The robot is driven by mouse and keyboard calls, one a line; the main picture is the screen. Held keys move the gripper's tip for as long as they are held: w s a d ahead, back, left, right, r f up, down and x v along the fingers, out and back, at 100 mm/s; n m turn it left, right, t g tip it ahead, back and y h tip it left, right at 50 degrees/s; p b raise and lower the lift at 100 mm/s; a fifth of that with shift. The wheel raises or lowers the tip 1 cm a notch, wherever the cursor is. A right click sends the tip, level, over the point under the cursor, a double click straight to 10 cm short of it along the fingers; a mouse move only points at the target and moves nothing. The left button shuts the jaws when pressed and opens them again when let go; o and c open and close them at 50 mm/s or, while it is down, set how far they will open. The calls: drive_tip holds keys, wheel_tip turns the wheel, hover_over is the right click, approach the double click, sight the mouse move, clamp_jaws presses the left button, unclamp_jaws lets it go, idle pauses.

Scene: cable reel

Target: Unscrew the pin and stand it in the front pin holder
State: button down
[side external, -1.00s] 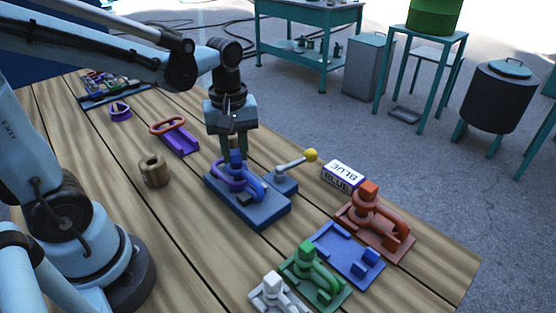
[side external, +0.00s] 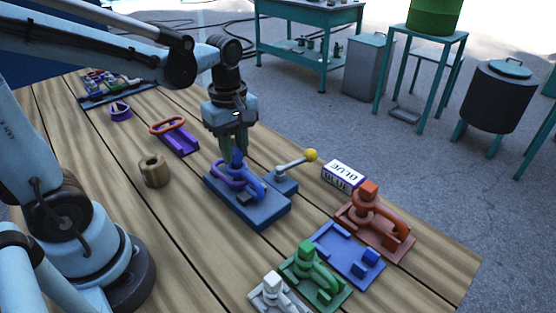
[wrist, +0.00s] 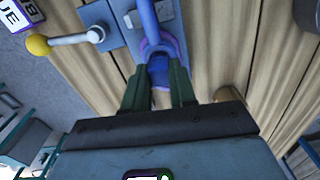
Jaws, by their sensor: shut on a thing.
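The blue pin (side external: 237,158) stands upright in the blue base block (side external: 262,213), with a purple shackle (side external: 229,176) around its lower part. My gripper (side external: 235,150) points down from above and is shut on the pin's head. In the wrist view, the gripper's green fingers (wrist: 158,85) close on both sides of the blue pin (wrist: 158,72). The pin's lower end is hidden in the shackle and base. A brown round holder with a hole (side external: 154,170) stands left of the base, and a purple ring-shaped holder (side external: 120,111) farther back. I cannot tell which is the front pin holder.
A lever with a yellow knob (side external: 310,155) and a BLUE box (side external: 343,174) are right of the base. Red (side external: 374,222), green (side external: 315,273) and white (side external: 275,293) fixtures and a blue tray (side external: 333,243) lie nearer. Wood around the brown holder is clear.

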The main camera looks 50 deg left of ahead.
drive_tip(key=m, duration=0.4)
drive_tip(key=shift+m, duration=0.3)
drive_tip(key=shift+r, duration=3.5)
drive_tip(key=w+a+f, duration=0.2)
drive_tip(key=w+a, duration=0.2)
drive_tip(key=a, duration=0.4)
drive_tip(key=w+a+f, duration=0.3)
drive_tip(key=w+a, duration=0.2)
drive_tip(key=a, duration=0.2)
drive_tip(key=shift+s+f, duration=0.15)
drive_tip(key=shift+f, duration=2.2)
drive_tip(key=shift+f, duration=0.65)
drive_tip(key=c, duration=0.8)
unclamp_jaws()
drive_tip(key=shift+c, duration=0.2)
